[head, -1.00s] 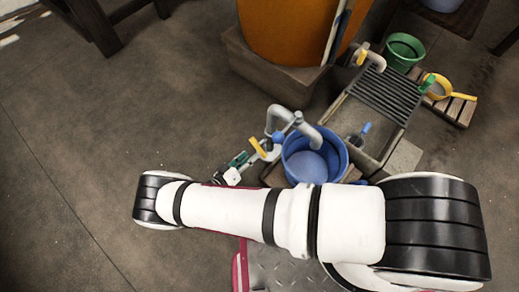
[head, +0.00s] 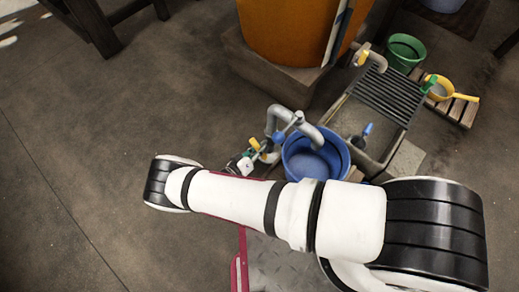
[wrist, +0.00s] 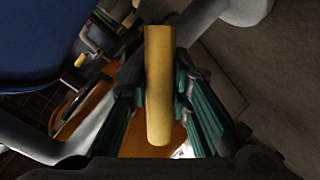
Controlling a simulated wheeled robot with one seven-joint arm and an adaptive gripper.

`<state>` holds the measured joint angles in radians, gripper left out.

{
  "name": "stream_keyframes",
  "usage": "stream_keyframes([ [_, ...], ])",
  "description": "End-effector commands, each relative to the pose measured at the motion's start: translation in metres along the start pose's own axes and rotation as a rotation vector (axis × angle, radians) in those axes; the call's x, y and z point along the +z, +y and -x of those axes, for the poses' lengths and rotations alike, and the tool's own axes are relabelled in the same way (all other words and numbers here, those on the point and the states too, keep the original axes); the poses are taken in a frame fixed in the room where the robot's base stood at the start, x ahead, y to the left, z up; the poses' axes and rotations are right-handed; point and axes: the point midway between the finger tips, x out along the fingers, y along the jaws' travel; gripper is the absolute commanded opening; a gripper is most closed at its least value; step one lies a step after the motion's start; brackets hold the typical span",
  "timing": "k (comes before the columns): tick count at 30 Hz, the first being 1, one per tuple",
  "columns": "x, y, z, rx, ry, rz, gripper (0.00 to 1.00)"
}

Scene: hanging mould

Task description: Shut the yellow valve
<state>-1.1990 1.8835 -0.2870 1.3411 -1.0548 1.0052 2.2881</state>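The yellow valve's lever handle shows large in the middle of the wrist view (wrist: 159,85), standing lengthwise between my fingers. My gripper (wrist: 160,97) has its teal-padded fingers close in on both sides of the handle, and they appear to touch it. In the head view the yellow handle (head: 254,143) is small and partly covered by my gripper (head: 248,160), beside the grey bent pipe (head: 283,117). The valve body is mostly hidden.
A blue bucket (head: 313,160) stands under the pipe spout, right of my gripper. A grey basin (head: 352,117) is behind it. Another tap with a yellow handle (head: 362,56) is at the back. An orange barrel (head: 290,30) stands behind. The floor at left is clear.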

Motion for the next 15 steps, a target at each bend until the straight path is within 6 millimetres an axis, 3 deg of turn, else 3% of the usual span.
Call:
stream_keyframes([
  [15, -0.0007, -0.0003, 0.0002, 0.016, -0.017, 0.083, 0.0],
])
